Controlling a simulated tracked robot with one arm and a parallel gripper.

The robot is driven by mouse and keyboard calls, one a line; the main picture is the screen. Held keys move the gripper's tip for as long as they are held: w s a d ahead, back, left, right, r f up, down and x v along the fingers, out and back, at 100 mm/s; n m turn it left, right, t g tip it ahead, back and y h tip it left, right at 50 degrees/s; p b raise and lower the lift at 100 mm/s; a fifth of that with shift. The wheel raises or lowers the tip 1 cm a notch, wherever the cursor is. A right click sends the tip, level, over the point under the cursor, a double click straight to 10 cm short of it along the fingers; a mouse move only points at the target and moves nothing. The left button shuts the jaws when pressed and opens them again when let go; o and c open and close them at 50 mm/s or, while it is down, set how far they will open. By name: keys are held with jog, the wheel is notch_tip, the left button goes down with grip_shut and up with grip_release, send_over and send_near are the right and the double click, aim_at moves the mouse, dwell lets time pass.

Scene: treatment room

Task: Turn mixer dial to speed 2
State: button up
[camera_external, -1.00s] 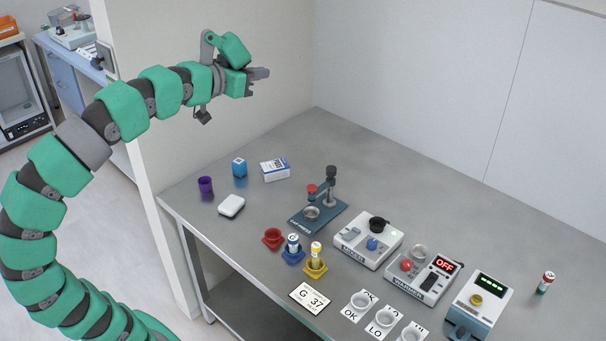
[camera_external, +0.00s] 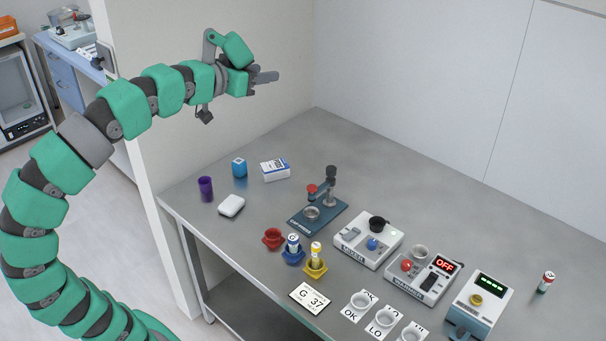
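The mixer (camera_external: 352,254) is a white box on the bench, with a blue dial (camera_external: 373,244) on its top, a black round cup holder and a grey pad. The dial's speed setting is too small to read. My gripper (camera_external: 270,77) is raised high above the back left of the bench, well apart from the mixer. Its grey fingers point right and look empty. They overlap in this view, so I cannot tell whether they are open.
A warmer (camera_external: 424,284) reading OFF stands right of the mixer, then a device with a green display (camera_external: 478,304). A blue press stand (camera_external: 318,216) is left of the mixer. Small coloured holders (camera_external: 272,239) stand in front. The bench's back middle is clear.

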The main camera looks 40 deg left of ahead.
jog(key=w+d+f+g+p, duration=0.1)
jog(key=w+f, duration=0.1)
jog(key=w, duration=0.1)
jog(key=w+d+f+n+g+p, duration=0.1)
jog(key=w+f, duration=0.1)
jog(key=w, duration=0.1)
jog(key=w+d+f+n+g+p, duration=0.1)
jog(key=w, duration=0.3)
jog(key=shift+d+f+h, duration=0.3)
jog(key=shift+f, duration=0.1)
jog(key=n+g+p, duration=0.7)
jog(key=g+p, duration=0.4)
jog(key=g, duration=0.1)
send_over(373, 242)
notch_tip(373, 242, down, 32)
notch_tip(373, 242, down, 13)
jog(key=shift+a+r, duration=0.1)
jog(key=c, duration=1)
